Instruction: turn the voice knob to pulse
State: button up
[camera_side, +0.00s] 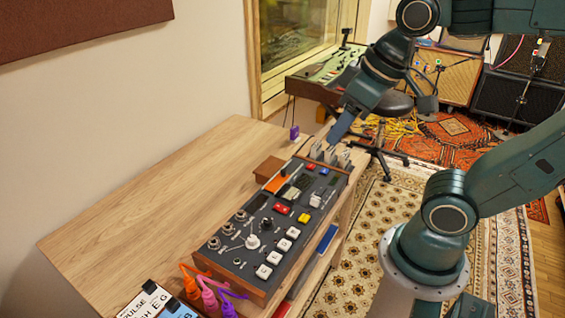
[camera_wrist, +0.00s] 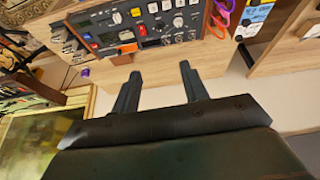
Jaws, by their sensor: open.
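The control panel (camera_side: 275,225) is a long dark box with wooden ends on the table. A large pale knob (camera_side: 252,241) stands in its nearer half with small markings around it. It looks like the voice knob, but its lettering and setting are too small to read. My gripper (camera_side: 333,138) is open and empty above the panel's far end, well away from this knob and apart from the panel. In the wrist view, both fingers (camera_wrist: 156,74) are spread with nothing between them, and the panel (camera_wrist: 110,24) lies beyond their tips.
Small metal knobs (camera_side: 227,228), white square buttons (camera_side: 293,232) and red buttons (camera_side: 281,208) crowd the panel. Orange, pink and purple cables (camera_side: 210,297) rise at its near end beside lettered cards (camera_side: 146,301). Grey levers (camera_side: 330,154) stand at the far end. The table's left side (camera_side: 130,220) is clear.

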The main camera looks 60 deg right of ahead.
jog(key=w+a+n+g, duration=0.1)
jog(key=w+g, duration=0.2)
jog(key=w, duration=0.5)
jog(key=n+g+h, duration=0.1)
jog(key=n+g, duration=0.1)
jog(key=g, duration=0.2)
send_over(252, 238)
jog(key=w, duration=0.2)
jog(key=w+a+x, duration=0.1)
jog(key=w+x, duration=0.1)
jog(key=x, duration=0.8)
jog(key=w+a+f+n+g, duration=0.1)
jog(key=w+a+f+g, duration=0.1)
jog(key=f, duration=0.7)
jog(key=shift+w+f+h, duration=0.4)
jog(key=shift+w, duration=0.25)
jog(key=x, duration=1.3)
jog(key=shift+s+f, duration=0.15)
jog(key=shift+f, duration=0.2)
grip_shut()
